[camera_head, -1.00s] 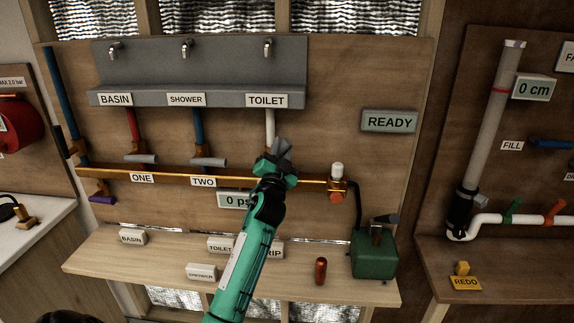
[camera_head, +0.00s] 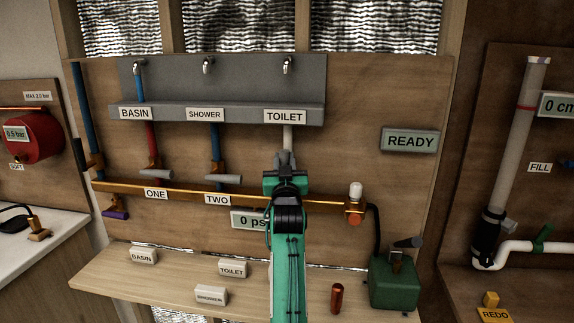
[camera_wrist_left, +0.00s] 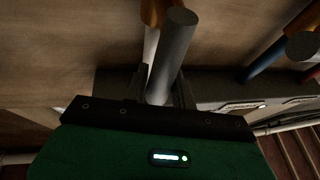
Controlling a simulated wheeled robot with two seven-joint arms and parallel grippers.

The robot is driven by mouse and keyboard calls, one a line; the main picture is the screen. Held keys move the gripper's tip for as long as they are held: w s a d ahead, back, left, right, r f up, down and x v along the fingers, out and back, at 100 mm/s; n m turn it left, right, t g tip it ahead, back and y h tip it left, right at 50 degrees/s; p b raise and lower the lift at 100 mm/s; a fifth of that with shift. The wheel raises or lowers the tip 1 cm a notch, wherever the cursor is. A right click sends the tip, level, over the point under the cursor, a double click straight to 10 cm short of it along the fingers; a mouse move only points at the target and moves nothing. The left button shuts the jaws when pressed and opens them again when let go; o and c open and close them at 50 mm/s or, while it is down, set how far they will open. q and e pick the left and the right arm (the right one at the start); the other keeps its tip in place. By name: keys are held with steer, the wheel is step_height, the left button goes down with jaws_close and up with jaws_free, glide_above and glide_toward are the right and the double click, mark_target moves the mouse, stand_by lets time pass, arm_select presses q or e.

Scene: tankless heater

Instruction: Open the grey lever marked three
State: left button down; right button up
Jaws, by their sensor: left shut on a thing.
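The grey lever (camera_wrist_left: 172,55) of the third valve lies between the fingers of my left gripper (camera_wrist_left: 160,88) in the left wrist view. In the head view my left gripper (camera_head: 286,168) is below the TOILET label (camera_head: 285,117), in front of the white pipe (camera_head: 287,138). The arm covers most of the third valve and its number label. The grey levers marked ONE (camera_head: 156,175) and TWO (camera_head: 228,179) stick out toward me. My right gripper is not in view.
A copper pipe (camera_head: 130,190) runs across the board to a valve with a white cap (camera_head: 356,190). The shelf (camera_head: 115,275) holds labelled blocks, a copper cylinder (camera_head: 337,298) and a green box (camera_head: 395,285). A display reads READY (camera_head: 410,140); a gauge (camera_head: 247,220) is partly hidden.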

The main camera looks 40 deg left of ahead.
arm_select(q)
steer(key=shift+f, duration=0.1)
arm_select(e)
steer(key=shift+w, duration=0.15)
arm_select(q)
steer(key=c, duration=1.1)
jaws_free()
steer(key=shift+c, duration=0.2)
